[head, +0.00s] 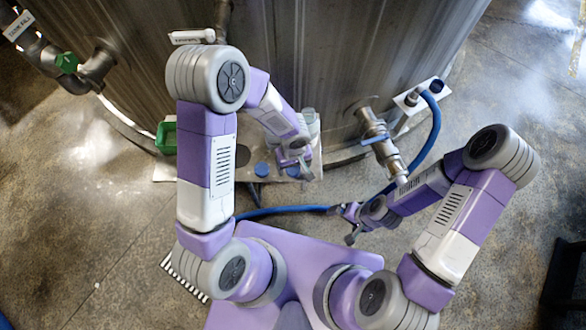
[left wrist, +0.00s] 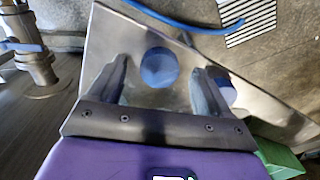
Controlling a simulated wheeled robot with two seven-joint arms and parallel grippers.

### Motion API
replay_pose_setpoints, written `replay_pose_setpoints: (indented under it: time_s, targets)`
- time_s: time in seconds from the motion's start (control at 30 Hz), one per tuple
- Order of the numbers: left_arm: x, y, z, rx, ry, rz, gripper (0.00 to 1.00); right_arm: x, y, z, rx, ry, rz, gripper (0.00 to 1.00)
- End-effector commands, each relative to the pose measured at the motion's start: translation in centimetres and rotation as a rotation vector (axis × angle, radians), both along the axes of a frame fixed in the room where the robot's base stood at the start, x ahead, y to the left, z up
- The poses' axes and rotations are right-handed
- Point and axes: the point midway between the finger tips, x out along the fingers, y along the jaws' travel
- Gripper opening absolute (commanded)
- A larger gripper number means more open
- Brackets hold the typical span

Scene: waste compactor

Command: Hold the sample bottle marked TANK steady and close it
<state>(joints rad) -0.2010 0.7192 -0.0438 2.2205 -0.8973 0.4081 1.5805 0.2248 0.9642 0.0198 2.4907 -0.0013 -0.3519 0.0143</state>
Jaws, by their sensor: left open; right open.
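My left gripper (head: 297,165) is open over the metal shelf (head: 247,160) at the tank. In the left wrist view, a round blue cap or lid (left wrist: 159,67) shows between its two fingers, with no visible grip on it. A second blue round top with a whitish part below (left wrist: 227,92) is partly hidden behind the right finger. In the head view blue rounds (head: 261,170) show on the shelf. I cannot read a TANK mark, nor tell which is the sample bottle. My right gripper (head: 346,224) is open and empty, right of the shelf.
A green box (head: 166,137) stands at the shelf's left end. A valve pipe (head: 380,140) sticks out of the steel tank (head: 330,60) to the right. A blue hose (head: 433,125) loops down from there and runs along the floor. The floor at far left is clear.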

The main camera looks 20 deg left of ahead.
Motion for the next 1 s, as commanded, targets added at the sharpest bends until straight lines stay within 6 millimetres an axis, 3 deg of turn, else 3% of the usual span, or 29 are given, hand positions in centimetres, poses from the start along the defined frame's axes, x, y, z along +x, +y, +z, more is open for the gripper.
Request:
replay_pose_setpoints:
  time_s: [0.13,0.5,0.9,1.0]
  targets:
    - [0.02,0.07,-1.67,0.001,0.000,0.001,0.79,-0.01,0.00,-0.65,0.000,0.000,0.000,1.00]
    - [0.04,0.07,-1.72,0.001,-0.001,0.001,0.79,0.00,0.00,-0.58,0.000,0.000,0.000,1.00]
    - [0.04,0.07,-1.71,0.001,-0.001,0.001,0.21,0.00,0.00,-0.58,0.000,0.000,0.000,1.00]
    - [0.04,0.07,-1.71,0.001,-0.001,0.001,0.21,0.00,0.00,-0.58,0.000,0.000,0.000,1.00]
